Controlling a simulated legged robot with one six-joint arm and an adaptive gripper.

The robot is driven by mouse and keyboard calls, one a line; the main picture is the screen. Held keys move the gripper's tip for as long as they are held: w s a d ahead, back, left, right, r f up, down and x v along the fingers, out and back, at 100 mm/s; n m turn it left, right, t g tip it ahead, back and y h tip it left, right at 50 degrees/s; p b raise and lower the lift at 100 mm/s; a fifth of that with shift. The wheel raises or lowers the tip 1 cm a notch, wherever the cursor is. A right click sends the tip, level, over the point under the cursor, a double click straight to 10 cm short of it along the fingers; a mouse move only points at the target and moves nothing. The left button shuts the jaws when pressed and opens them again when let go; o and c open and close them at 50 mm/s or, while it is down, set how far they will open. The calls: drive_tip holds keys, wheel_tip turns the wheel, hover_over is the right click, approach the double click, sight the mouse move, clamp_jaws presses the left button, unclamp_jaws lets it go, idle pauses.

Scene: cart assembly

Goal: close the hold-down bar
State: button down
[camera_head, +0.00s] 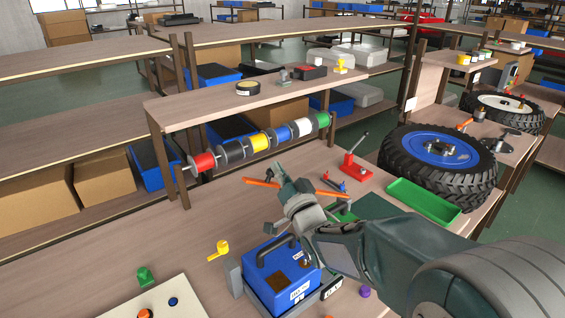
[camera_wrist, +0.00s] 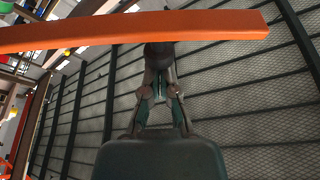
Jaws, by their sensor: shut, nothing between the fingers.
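A long orange bar (camera_head: 262,182), which looks like the hold-down bar, is raised behind and above the blue battery-like box (camera_head: 283,283). My gripper (camera_head: 280,170) hides its middle, and its right part shows beyond. In the wrist view the orange bar (camera_wrist: 215,28) crosses the top of the picture. My gripper (camera_wrist: 158,65) points up towards it there, shut and empty, its tips at the bar's lower edge. I cannot tell whether they touch. The blue box has a black handle (camera_head: 276,252) and stands on the bench below my gripper.
A yellow knobbed part (camera_head: 219,250) lies left of the box and a purple one (camera_head: 365,292) right of it. A red lever tool (camera_head: 354,168), a green tray (camera_head: 423,202) and a wheel (camera_head: 435,160) are to the right.

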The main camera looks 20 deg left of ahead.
drive_tip(key=s+a+f+n, duration=0.1)
drive_tip(key=s+f, duration=0.1)
drive_tip(key=f, duration=0.3)
drive_tip(key=s+a+f+n+g+y, duration=0.1)
drive_tip(key=s+a+f+n, duration=0.1)
drive_tip(key=f, duration=0.3)
drive_tip(key=shift+s+f, duration=0.2)
drive_tip(key=shift+s, duration=0.5)
